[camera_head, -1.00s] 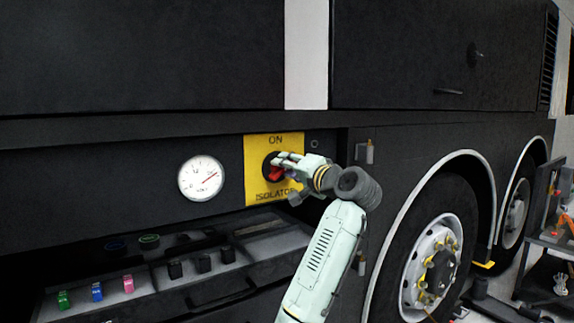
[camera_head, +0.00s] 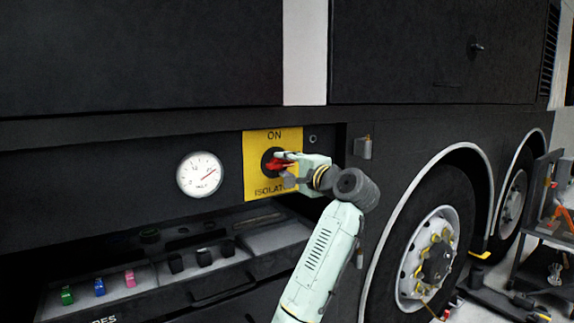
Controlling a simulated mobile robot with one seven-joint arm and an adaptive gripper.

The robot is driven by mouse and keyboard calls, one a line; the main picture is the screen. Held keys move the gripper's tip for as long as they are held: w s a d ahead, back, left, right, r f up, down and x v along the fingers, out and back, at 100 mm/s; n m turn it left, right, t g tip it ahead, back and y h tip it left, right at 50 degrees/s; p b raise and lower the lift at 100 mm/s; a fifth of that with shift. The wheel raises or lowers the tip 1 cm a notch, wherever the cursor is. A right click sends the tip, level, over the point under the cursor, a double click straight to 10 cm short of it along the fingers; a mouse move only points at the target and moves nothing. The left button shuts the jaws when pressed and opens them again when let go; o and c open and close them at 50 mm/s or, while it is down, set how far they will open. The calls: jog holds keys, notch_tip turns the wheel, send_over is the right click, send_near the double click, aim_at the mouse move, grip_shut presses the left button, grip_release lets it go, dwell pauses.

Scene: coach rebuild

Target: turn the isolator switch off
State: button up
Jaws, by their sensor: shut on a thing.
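The isolator switch is a red handle (camera_head: 274,166) on a round black base, set in a yellow plate (camera_head: 256,184) lettered ON at the top and ISOLATOR at the bottom. My gripper (camera_head: 282,168) reaches in from the right and is shut on the red handle. Its fingers cover the right part of the handle and of the plate. The handle's exact angle is hard to tell behind the fingers.
A round white gauge (camera_head: 200,175) is on the dark panel left of the plate. Below is a grey tray (camera_head: 150,268) with coloured and black blocks. A door edge with a latch (camera_head: 363,148) and a large wheel (camera_head: 432,255) stand to the right.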

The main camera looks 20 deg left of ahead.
dwell(0.3)
jog(key=o, duration=1)
jog(key=shift+o, duration=0.2)
jog(key=v, duration=1.2)
